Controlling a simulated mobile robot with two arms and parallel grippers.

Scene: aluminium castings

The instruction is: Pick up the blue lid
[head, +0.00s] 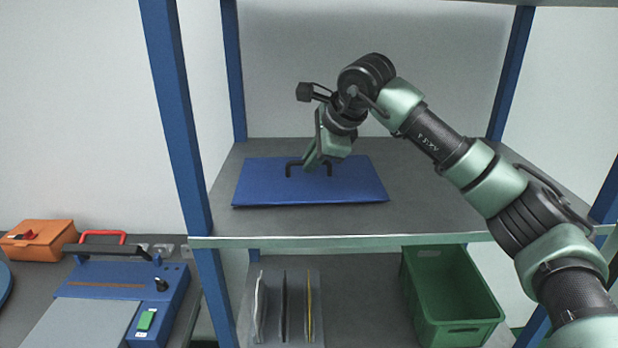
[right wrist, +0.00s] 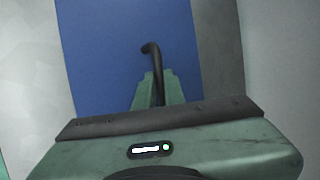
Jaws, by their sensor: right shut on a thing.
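The blue lid (head: 262,191) is a flat rectangular panel with a black bar handle (head: 290,167) on top. It appears to lie on the grey upper shelf of a blue-framed rack. My right gripper (head: 312,165) reaches down from the right and is shut on the handle. In the right wrist view the green fingers (right wrist: 158,88) are around the black handle, over the blue lid (right wrist: 100,50). Part of the handle is hidden by the fingers. I cannot tell whether the lid is lifted at all. My left gripper is not in view.
The upper shelf (head: 440,200) is bare around the lid, with blue posts (head: 180,130) at its corners. Below are a green crate (head: 480,335) and a rack of upright sheets (head: 283,310). At left are an orange case (head: 45,240) and a blue machine (head: 175,290).

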